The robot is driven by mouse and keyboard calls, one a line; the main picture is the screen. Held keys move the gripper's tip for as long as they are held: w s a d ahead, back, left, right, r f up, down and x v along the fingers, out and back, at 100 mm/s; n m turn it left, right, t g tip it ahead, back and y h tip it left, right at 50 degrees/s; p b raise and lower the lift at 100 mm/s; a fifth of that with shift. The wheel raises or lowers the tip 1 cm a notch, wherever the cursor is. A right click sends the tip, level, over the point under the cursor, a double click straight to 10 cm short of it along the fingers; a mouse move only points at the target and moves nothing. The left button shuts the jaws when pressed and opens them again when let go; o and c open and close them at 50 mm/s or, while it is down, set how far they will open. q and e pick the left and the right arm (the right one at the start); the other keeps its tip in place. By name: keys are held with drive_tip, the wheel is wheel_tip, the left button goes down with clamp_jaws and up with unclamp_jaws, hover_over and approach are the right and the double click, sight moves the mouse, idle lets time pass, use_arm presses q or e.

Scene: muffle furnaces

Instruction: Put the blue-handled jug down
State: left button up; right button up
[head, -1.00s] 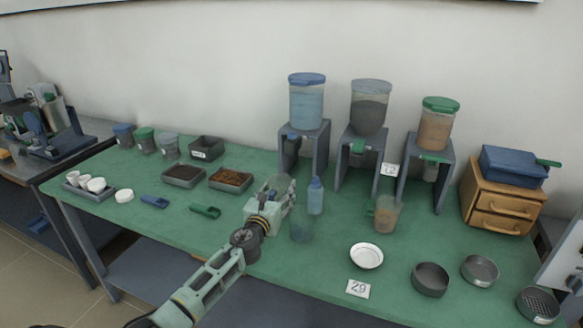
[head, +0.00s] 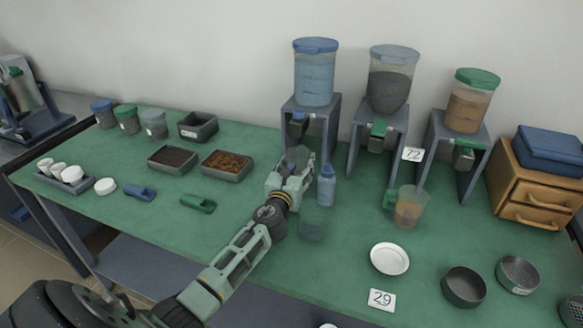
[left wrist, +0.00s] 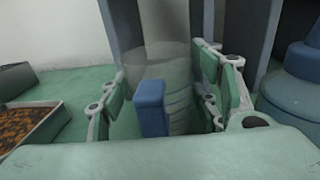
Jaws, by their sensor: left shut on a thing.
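The blue-handled jug is clear. Its blue handle (left wrist: 152,108) stands between my left gripper's fingers in the left wrist view, with its see-through body (left wrist: 165,65) behind. My left gripper (head: 299,168) is shut on the handle. In the head view the gripper hides most of the jug. The jug is in front of the blue-lidded dispenser (head: 316,75), left of a blue bottle (head: 326,187). I cannot tell whether its base touches the green table (head: 255,255). My right gripper is not in view.
A clear cup-like vessel (head: 312,226) stands just in front of the bottle. A jug with brown contents (head: 408,208), a white dish (head: 389,259) and a grey bowl (head: 463,287) are to the right. A tray of brown pieces (head: 227,165) is left.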

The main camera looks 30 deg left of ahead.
use_arm(q)
drive_tip(key=shift+w+a+f, duration=0.1)
drive_tip(key=shift+a+f, duration=0.2)
drive_tip(key=shift+a, duration=0.05)
drive_tip(key=o, duration=1)
drive_tip(key=shift+d+r, duration=0.15)
drive_tip(key=shift+d, duration=0.05)
drive_tip(key=shift+o, duration=0.9)
drive_tip(key=shift+d+r, duration=0.1)
drive_tip(key=shift+d, duration=0.1)
drive_tip(key=shift+o, duration=1.1)
drive_tip(key=shift+a, duration=0.2)
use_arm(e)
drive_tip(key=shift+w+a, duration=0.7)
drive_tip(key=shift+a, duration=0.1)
use_arm(q)
drive_tip(key=shift+d, duration=0.1)
